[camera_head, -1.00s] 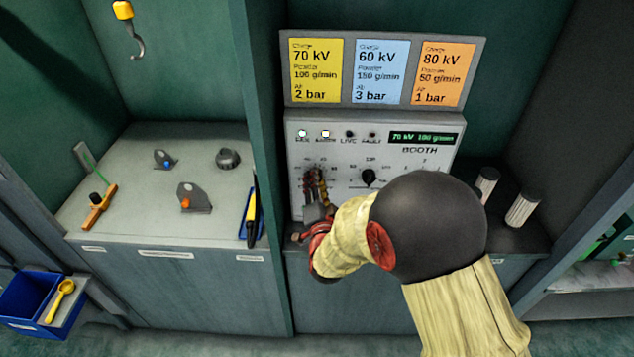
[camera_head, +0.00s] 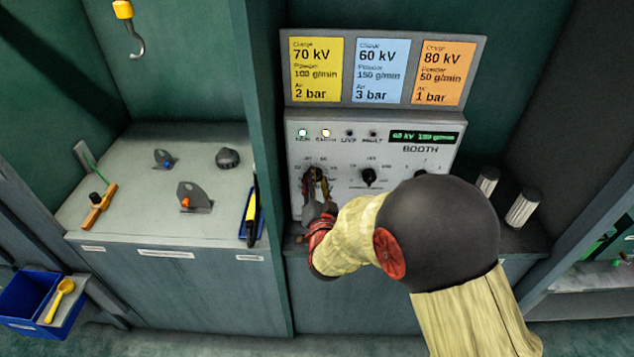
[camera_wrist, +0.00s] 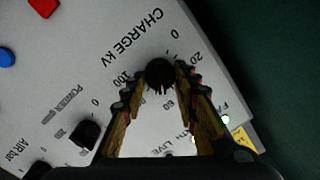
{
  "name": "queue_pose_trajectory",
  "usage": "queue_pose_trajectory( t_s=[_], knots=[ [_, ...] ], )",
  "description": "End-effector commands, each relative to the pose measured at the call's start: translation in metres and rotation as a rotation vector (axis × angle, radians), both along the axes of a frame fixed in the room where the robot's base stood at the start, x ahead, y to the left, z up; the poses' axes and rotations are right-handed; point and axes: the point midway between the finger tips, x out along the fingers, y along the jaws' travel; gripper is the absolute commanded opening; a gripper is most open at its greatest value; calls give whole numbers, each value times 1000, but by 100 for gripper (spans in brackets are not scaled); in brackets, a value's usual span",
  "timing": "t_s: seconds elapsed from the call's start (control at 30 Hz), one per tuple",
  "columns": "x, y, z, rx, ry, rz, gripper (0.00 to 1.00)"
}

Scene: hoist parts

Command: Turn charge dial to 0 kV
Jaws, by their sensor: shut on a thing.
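The charge dial, a black knob, sits on the pale booth panel (camera_head: 405,155), at its left end in the head view. In the wrist view the charge dial (camera_wrist: 160,72) lies between my fingertips, beside the words CHARGE kV and a printed scale. My gripper (camera_head: 316,186) is shut on this dial; it also shows in the wrist view (camera_wrist: 156,84). The fingers cover part of the scale, so the pointer's exact mark is hard to tell. The green display (camera_head: 424,136) reads 60 kV and 100 g/min.
The powder dial (camera_head: 368,177) is right of my gripper, and my arm partly hides another dial farther right. Yellow, blue and orange cards (camera_head: 382,70) stand above the panel. A bench (camera_head: 140,215) with small parts is at left. Two pale cylinders (camera_head: 522,208) stand at right.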

Motion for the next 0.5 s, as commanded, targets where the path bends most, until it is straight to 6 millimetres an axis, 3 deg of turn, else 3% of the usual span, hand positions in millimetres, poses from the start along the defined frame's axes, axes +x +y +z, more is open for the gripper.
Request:
queue_pose_trajectory(
  t_s=[0.5],
  knots=[
    [0,2,3,-489,18,0,4]
  ],
)
